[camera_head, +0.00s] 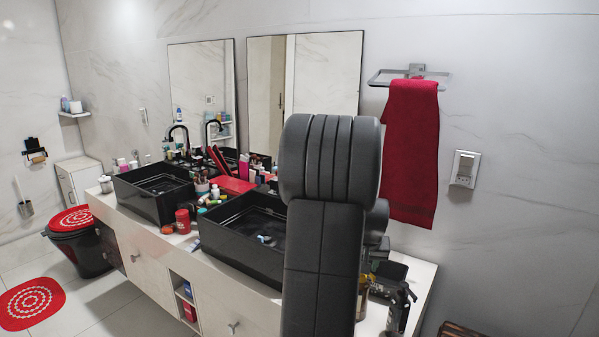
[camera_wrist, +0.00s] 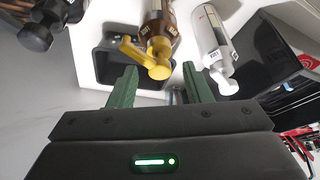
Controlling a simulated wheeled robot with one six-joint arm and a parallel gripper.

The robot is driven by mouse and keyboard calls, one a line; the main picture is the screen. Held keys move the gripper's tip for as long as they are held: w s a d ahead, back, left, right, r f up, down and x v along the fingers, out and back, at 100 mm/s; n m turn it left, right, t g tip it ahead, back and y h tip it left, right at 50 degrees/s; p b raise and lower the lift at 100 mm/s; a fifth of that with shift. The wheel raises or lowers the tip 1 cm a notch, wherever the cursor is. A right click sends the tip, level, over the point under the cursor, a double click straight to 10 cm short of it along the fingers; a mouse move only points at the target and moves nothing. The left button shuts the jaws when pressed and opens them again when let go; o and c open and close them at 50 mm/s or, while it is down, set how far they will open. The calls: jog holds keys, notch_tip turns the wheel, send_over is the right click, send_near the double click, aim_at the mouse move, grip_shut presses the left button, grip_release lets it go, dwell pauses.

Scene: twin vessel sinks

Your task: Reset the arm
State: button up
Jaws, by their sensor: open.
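My gripper (camera_wrist: 158,88) shows in the wrist view with its two green fingers spread apart and nothing between them. A brown bottle with a yellow pump (camera_wrist: 158,45) and a white pump bottle (camera_wrist: 212,45) stand just beyond the fingertips, and I see no contact with them. In the head view my dark arm rises in front of the right part of the counter, and the gripper is hidden behind it.
Two black vessel sinks (camera_head: 155,207) (camera_head: 231,254) sit on the white counter (camera_head: 143,225). Bottles and a red box (camera_head: 233,185) crowd between them. A red towel (camera_head: 411,150) hangs on the wall. Dark bottles (camera_head: 399,311) stand at the counter's right end.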

jog(key=shift+a+m+h+b, duration=0.15)
jog(key=shift+m+h+b, duration=0.4)
jog(key=shift+m, duration=1.05)
